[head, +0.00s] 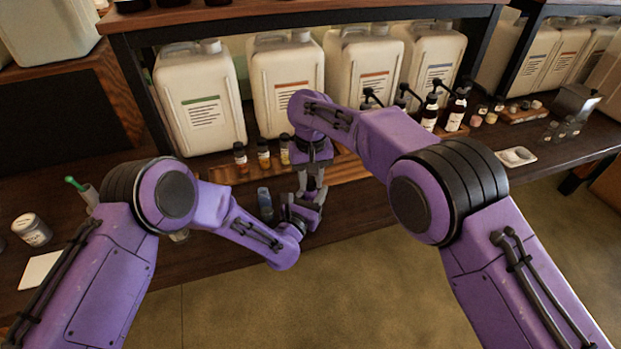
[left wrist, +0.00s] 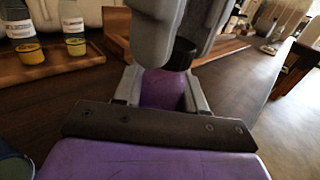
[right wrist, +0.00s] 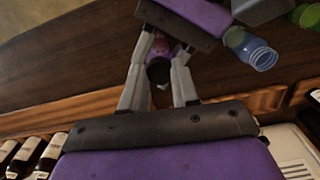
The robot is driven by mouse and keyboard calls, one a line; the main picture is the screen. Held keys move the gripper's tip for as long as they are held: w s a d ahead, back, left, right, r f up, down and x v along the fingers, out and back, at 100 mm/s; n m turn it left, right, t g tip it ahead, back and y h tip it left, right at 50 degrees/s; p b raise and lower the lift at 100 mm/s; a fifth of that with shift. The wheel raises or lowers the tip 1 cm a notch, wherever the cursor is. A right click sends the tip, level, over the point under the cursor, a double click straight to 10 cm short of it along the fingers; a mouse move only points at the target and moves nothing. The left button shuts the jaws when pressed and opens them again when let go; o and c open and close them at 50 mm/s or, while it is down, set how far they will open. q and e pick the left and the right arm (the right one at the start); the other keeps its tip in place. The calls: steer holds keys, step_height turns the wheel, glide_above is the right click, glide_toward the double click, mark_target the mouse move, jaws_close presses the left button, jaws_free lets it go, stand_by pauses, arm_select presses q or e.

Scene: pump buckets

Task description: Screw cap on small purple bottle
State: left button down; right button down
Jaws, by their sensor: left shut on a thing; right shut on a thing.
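The small purple bottle (left wrist: 162,88) stands between the grey fingers of my left gripper (head: 304,212), which is shut on it. A black cap (left wrist: 182,54) shows at the bottle's top in the left wrist view; whether it is threaded on cannot be told. My right gripper (head: 313,180) comes down from above and its fingers are shut around the cap, also seen as a dark round top (right wrist: 158,71) in the right wrist view. The fingers hide most of the bottle and cap in the head view.
A blue bottle (head: 265,203) stands just left of the grippers. Small labelled bottles (head: 263,154) stand on a wooden tray (head: 226,175) behind. Large white jugs (head: 199,98) line the back. Dark pump bottles (head: 430,112) are at the right.

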steer(key=c, duration=0.8)
jaws_free()
steer(key=shift+c, duration=0.2)
steer(key=shift+r, duration=0.1)
steer(key=shift+r, duration=2.2)
steer(key=shift+c, duration=0.2)
